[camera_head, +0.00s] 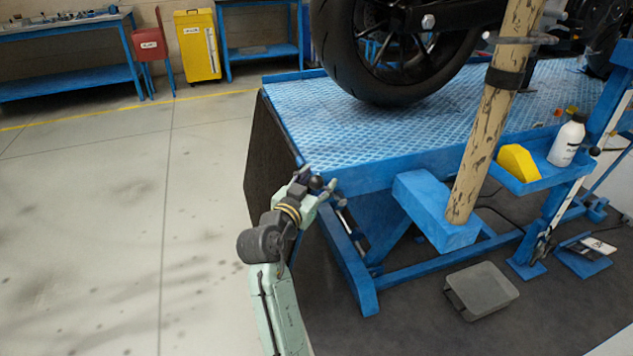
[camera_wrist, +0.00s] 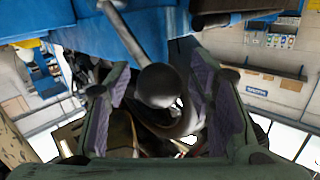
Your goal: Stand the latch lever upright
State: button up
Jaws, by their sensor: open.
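The latch lever shows in the wrist view as a grey rod ending in a dark round knob (camera_wrist: 160,86). The rod runs from the knob up and left toward blue metal. In the head view the dark knob (camera_head: 315,183) is small, at the near left corner of the blue lift table; most of the rod is hard to make out there, so its exact tilt cannot be told. My gripper (camera_head: 318,186) is open at that corner. In the wrist view its two padded fingers stand on either side of the knob, with gaps visible; contact cannot be told.
The blue lift table (camera_head: 290,112) carries a motorcycle wheel (camera_head: 345,55). A worn wooden-looking post (camera_head: 485,130) stands on a blue block right of my gripper. A side tray (camera_head: 535,180) holds a white bottle (camera_head: 567,140) and a yellow object (camera_head: 518,162). Floor at left is clear.

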jog(key=v, duration=1.2)
